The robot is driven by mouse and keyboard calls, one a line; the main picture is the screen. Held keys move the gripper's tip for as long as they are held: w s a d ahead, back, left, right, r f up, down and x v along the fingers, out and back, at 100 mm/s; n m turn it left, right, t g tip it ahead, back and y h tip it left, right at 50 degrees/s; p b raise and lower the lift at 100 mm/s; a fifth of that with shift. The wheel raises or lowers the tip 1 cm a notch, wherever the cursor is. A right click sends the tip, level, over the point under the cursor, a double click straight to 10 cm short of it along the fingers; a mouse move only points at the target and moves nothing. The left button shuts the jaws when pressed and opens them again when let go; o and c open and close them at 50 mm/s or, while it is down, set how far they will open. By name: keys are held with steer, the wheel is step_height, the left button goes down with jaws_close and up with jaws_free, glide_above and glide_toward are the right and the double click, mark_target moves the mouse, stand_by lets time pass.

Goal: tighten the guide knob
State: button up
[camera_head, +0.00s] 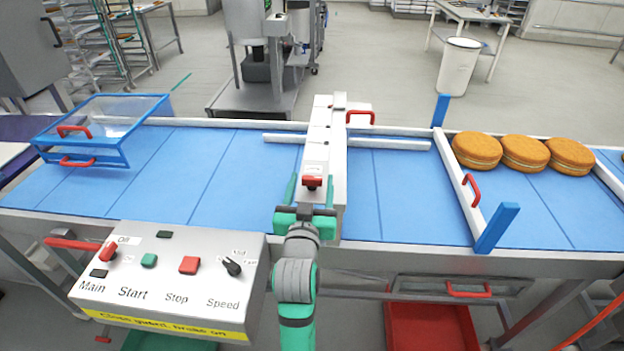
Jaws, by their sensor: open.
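A red knob (312,183), which looks like the guide knob, sits on the near end of the white housing (322,150) that spans the blue belt. My gripper (311,192) is at the knob, with one green finger on its left and one on its right. The fingers are apart, and I cannot tell whether either touches the knob. The knob's lower part is hidden by my gripper. White guide rails (388,143) run out from both sides of the housing over the belt.
A control panel (170,280) with switches stands at front left. A clear blue-framed guard (105,125) is tilted up over the belt's left part. A white gate bar with blue posts (460,185) crosses the belt at right, before several round cakes (524,153).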

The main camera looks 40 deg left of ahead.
steer(key=v, duration=0.9)
steer(key=s+d+f+m+h, duration=0.2)
steer(key=s+d+f, duration=0.1)
steer(key=d+f, duration=0.6)
steer(key=s+d+f+m+h, duration=0.15)
steer(key=s+d+f, duration=0.25)
steer(key=d+f, duration=0.45)
steer(key=s+d+f+m+h, duration=0.1)
steer(key=s+d+f+h, duration=0.1)
steer(key=s+d, duration=0.4)
steer(key=s+d+f+m+h, duration=0.1)
steer(key=s+d+f+h, duration=0.2)
steer(key=s+d, duration=0.4)
steer(key=s, duration=0.7)
steer(key=shift+f+m+h, duration=0.35)
steer(key=shift+f, duration=0.05)
steer(key=shift+d, duration=0.15)
steer(key=shift+c, duration=0.3)
steer(key=c, duration=0.6)
steer(key=shift+w, duration=0.15)
steer(key=shift+c, duration=0.3)
